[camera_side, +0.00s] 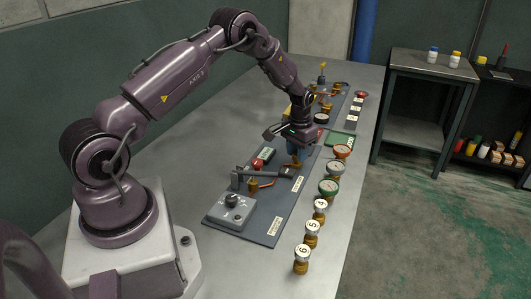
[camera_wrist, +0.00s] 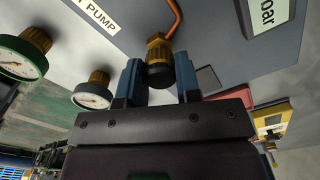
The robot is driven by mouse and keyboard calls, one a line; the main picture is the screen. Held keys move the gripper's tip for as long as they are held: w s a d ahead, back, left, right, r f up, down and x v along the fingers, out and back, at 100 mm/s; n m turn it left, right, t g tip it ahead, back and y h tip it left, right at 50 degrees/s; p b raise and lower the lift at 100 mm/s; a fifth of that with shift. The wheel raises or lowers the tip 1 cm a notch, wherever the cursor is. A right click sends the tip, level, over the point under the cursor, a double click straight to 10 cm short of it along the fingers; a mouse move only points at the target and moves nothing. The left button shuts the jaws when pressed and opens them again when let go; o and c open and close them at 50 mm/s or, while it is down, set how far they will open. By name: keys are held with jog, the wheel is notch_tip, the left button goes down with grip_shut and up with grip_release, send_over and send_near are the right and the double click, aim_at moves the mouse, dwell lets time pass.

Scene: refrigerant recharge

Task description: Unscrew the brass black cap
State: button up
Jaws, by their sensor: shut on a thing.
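The brass fitting (camera_wrist: 158,48) with the black cap (camera_wrist: 160,76) shows in the middle of the wrist view, joined to a copper pipe. My gripper (camera_wrist: 159,84) has its two blue fingers on either side of the black cap and is shut on it. In the side view my gripper (camera_side: 297,152) reaches down to the grey panel (camera_side: 277,205) at mid-table. The cap is hidden behind the gripper there.
Gauges and numbered brass pieces (camera_side: 302,258) line the table's right edge. A yellow device (camera_wrist: 272,118) is at right in the wrist view. Bare table lies left of the panel.

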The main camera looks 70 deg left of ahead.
jog(key=n, duration=0.2)
jog(key=shift+n, duration=0.3)
jog(key=n, duration=0.3)
jog(key=shift+n, duration=2)
jog(key=n, duration=0.2)
jog(key=shift+n, duration=0.3)
jog(key=shift+r, duration=2.5)
